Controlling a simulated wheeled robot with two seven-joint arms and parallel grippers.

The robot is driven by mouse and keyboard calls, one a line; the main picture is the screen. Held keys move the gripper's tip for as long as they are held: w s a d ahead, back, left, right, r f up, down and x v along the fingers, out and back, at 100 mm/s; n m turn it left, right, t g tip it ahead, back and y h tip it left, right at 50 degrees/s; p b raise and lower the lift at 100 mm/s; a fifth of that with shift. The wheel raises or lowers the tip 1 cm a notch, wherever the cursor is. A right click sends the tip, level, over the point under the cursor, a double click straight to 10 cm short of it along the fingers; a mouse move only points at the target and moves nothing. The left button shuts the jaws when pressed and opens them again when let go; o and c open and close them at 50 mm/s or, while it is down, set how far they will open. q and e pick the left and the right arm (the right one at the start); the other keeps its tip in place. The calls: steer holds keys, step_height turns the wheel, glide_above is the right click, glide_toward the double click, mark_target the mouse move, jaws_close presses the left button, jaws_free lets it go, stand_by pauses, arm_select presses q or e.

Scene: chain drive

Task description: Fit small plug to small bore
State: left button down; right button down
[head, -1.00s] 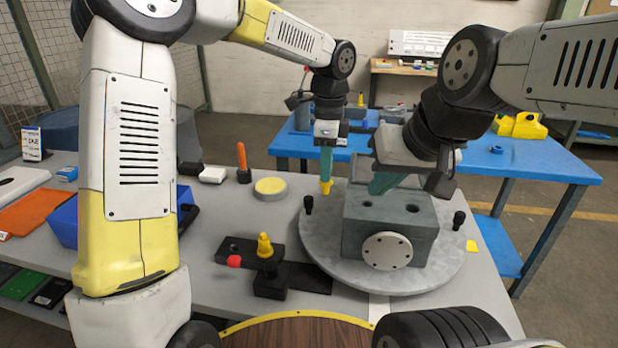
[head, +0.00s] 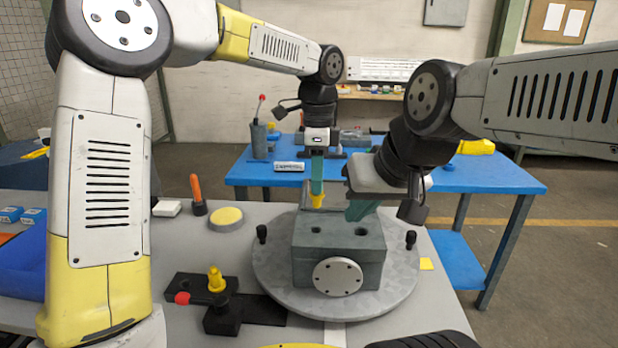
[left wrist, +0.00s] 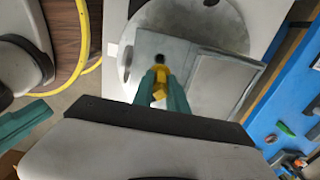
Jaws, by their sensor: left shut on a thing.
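My left gripper (head: 317,185) is shut on a small yellow plug (head: 317,201) and holds it upright, tip down. The grey block (head: 325,255) stands on a round grey turntable (head: 275,285) and has two bores on top. The left, smaller bore (head: 316,230) lies just below the plug in the head view; the plug appears clear of it. In the left wrist view the plug (left wrist: 160,78) sits between the teal fingers, its tip beside a dark bore (left wrist: 160,58). My right gripper (head: 360,209) is at the block's top rear; its finger gap is hidden.
A black fixture (head: 262,308) with another yellow piece (head: 216,279) and a red knob (head: 183,298) lies left of the turntable. Black posts (head: 262,233) stand on the turntable's rim. A yellow-topped disc (head: 226,217) and an orange-handled tool (head: 196,190) are behind. A blue table (head: 480,178) stands beyond.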

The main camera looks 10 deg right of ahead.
mark_target(316, 206)
arm_select(q)
steer(key=shift+f, duration=2.75)
steer(key=shift+f, duration=2)
steer(key=c, duration=1.2)
jaws_free()
steer(key=shift+c, duration=0.2)
step_height(316, 206, up, 8)
steer(key=shift+f, duration=0.15)
